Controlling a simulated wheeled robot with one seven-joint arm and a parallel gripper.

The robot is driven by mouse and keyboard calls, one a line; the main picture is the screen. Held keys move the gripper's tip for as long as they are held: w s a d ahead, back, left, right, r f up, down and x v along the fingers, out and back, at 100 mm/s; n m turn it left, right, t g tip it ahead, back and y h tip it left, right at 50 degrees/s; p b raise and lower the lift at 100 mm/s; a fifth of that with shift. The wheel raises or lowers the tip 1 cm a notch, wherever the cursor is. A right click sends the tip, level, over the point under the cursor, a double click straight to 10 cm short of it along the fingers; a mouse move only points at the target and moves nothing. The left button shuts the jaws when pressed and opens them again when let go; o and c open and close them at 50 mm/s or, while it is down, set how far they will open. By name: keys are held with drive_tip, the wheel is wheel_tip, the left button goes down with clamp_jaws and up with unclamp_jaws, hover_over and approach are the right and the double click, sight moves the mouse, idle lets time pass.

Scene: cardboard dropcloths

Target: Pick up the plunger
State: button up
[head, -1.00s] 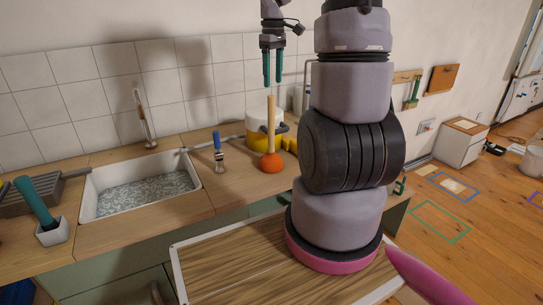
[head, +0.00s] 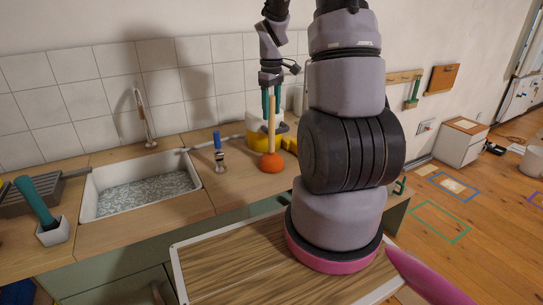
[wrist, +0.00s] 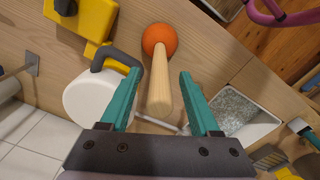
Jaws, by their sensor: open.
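The plunger stands upright on the wooden counter, with an orange rubber cup (head: 271,163) at the bottom and a pale wooden handle (head: 271,125). In the wrist view its handle (wrist: 160,80) points up toward the camera, and its orange cup (wrist: 159,40) lies beyond it. My gripper (head: 271,103) is open, with its teal fingers pointing down around the top of the handle. In the wrist view the fingers (wrist: 158,95) are on either side of the handle, with gaps between.
The sink (head: 95,200) and a teal-handled tool in a white holder (head: 50,225) are further left.

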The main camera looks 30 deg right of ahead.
clamp_jaws()
idle(1.4)
